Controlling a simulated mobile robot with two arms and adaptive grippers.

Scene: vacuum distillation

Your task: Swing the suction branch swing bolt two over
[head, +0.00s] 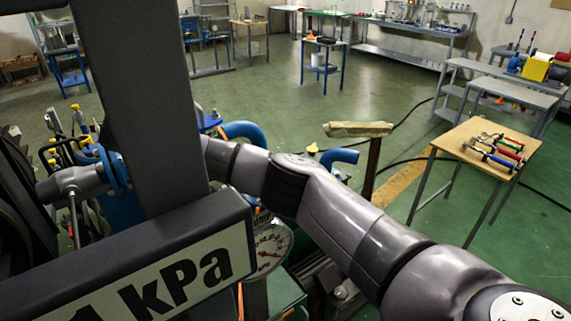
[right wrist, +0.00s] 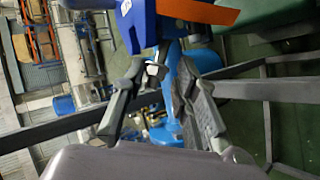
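My right gripper (right wrist: 160,68) shows in the right wrist view with its two dark fingers apart. A small metallic piece, perhaps a swing bolt end (right wrist: 152,71), shows between the fingertips, under a blue body (right wrist: 139,25). I cannot tell whether the fingers touch it or which bolt it is. In the head view my right arm comes in from the lower right and goes behind a dark post (head: 150,90), which hides the right gripper. A blue flange (head: 115,172) with a grey metal fitting shows left of the post. My left gripper is not in view.
A sign reading "kPa" (head: 185,283) and a round gauge (head: 268,251) stand close by. Blue pipe (head: 245,131) and a wooden-topped post (head: 358,129) are beyond my arm. A tool table (head: 480,140) is at right. An orange tag (right wrist: 200,11) is near the right gripper.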

